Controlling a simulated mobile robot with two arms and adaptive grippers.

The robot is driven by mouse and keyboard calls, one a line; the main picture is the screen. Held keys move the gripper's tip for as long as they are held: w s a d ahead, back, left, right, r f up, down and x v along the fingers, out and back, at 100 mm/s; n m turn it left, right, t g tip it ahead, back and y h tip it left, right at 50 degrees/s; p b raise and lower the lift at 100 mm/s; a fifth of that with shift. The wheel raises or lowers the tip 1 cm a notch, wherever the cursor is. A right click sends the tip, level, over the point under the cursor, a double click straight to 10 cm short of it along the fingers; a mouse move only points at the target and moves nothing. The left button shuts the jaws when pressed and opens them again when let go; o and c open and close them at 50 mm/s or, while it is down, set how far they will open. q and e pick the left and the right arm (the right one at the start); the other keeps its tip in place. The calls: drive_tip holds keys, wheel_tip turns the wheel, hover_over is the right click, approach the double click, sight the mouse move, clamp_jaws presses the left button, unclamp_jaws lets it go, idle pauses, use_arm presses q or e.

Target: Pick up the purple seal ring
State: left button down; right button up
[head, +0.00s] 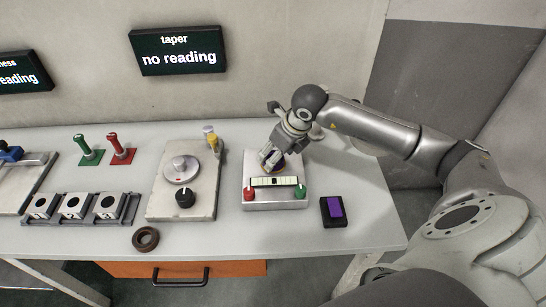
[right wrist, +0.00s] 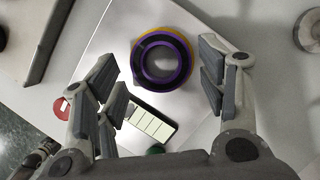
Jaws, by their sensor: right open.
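The purple seal ring (right wrist: 163,84) lies flat on the pale top of a box-shaped device (right wrist: 105,62) in the right wrist view. An orange edge shows just beyond it, on its upper right side. My right gripper (right wrist: 158,88) is open, with its fingers on either side of the ring and apart from it; the ring is not gripped. In the head view my right gripper (head: 270,160) is over the back of the device (head: 275,204) and mostly hides the ring. My left gripper is not in view.
The device has a pale scale strip (head: 275,181), a red knob (head: 249,194) and a green knob (head: 300,192). A black pad with a purple top (head: 335,208) stands to its right. A plate with a metal disc (head: 181,169) stands left. A brown ring (head: 146,238) lies near the front edge.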

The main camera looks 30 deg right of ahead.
drive_tip(key=shift+x, duration=0.9)
drive_tip(key=shift+w+f, duration=0.1)
drive_tip(key=shift+w, duration=0.05)
drive_tip(key=c, duration=0.7)
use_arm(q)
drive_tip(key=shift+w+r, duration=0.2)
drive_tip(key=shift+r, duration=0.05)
use_arm(e)
drive_tip(key=shift+c, duration=0.6)
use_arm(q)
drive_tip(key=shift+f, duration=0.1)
